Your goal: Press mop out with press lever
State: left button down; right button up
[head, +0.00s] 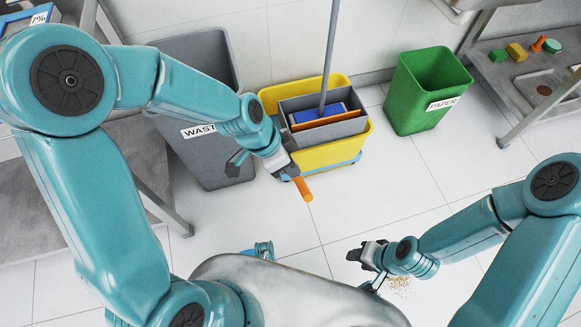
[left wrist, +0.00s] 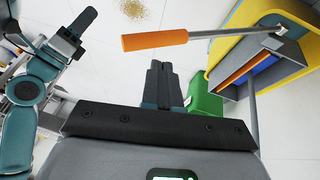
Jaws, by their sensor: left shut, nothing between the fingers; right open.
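The press lever (head: 304,189) has an orange handle and sticks out from the front left of the yellow mop bucket (head: 361,141). In the left wrist view, its handle (left wrist: 153,41) lies across, just beyond my fingertips, with a grey rod running to the press. The mop (head: 330,48) stands with its grey stick up; its blue head (head: 320,112) sits in the grey press (head: 340,130). My left gripper (head: 284,166), shut and empty, is close by the lever; its fingers (left wrist: 162,66) point at the handle, apparently without gripping it. My right gripper (head: 362,254) is open, low over the floor.
A grey waste bin (head: 212,160) stands left of the bucket, behind my left arm. A green paper bin (head: 420,100) stands to the right. Crumbs (head: 400,286) lie on the floor by my right gripper. A bench (head: 515,65) is at the far right. Floor before the bucket is clear.

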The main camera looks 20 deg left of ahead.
pick_arm(q)
jog(key=s+d+p+v, duration=0.1)
jog(key=p+v, duration=0.1)
jog(key=v, duration=0.7)
jog(key=shift+s+r, duration=0.25)
jog(key=shift+r, duration=0.15)
